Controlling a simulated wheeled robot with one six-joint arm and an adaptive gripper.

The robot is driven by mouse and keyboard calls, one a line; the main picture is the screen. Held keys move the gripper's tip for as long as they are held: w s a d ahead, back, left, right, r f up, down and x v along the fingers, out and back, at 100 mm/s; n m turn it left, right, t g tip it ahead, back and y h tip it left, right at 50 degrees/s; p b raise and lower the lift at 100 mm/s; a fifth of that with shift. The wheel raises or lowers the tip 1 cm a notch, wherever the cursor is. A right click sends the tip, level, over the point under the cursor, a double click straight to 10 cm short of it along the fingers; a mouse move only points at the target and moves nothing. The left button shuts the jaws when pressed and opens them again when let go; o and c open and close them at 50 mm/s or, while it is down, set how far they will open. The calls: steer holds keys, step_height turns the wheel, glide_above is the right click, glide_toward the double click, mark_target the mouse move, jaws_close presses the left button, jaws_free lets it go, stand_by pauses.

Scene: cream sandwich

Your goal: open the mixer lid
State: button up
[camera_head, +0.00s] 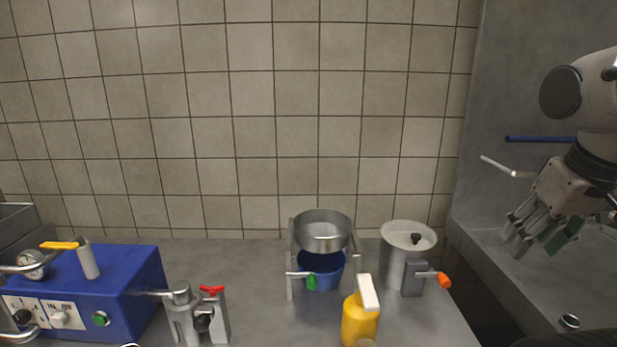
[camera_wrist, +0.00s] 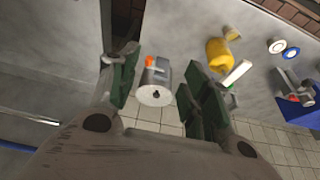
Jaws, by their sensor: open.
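A grey metal cylinder (camera_head: 392,267), which I take to be the mixer, stands on the counter right of centre. Its round pale lid (camera_head: 408,233) is on top, with a small black knob, and appears closed. A grey block with an orange-tipped lever (camera_head: 443,280) is on its front right. My gripper (camera_head: 537,232) is at the right, apart from the mixer, pointing down and left. In the wrist view my gripper (camera_wrist: 160,78) is open and empty, its green-padded fingers spread either side of the distant lid (camera_wrist: 155,97).
A blue machine (camera_head: 130,285) and a metal valve device (camera_head: 187,315) stand farther left. A tiled wall (camera_head: 250,120) rises behind.

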steer(key=n+g, duration=0.5)
steer(key=n, duration=0.1)
glide_above(416, 235)
steer(key=s, duration=0.2)
steer(key=f, duration=1.2)
steer(key=shift+s+d, duration=0.2)
steer(key=w+r, duration=0.1)
steer(key=w+n+t, duration=0.1)
steer(key=shift+w+a+r+n, duration=0.1)
steer(key=shift+w+r+n, duration=0.2)
steer(key=shift+r, duration=0.05)
steer(key=shift+s+r+n, duration=0.1)
steer(key=shift+r+n, duration=0.15)
steer(key=shift+n, duration=0.25)
steer(key=shift+f, duration=0.6)
step_height(416, 235, down, 7)
steer(key=shift+r, duration=0.1)
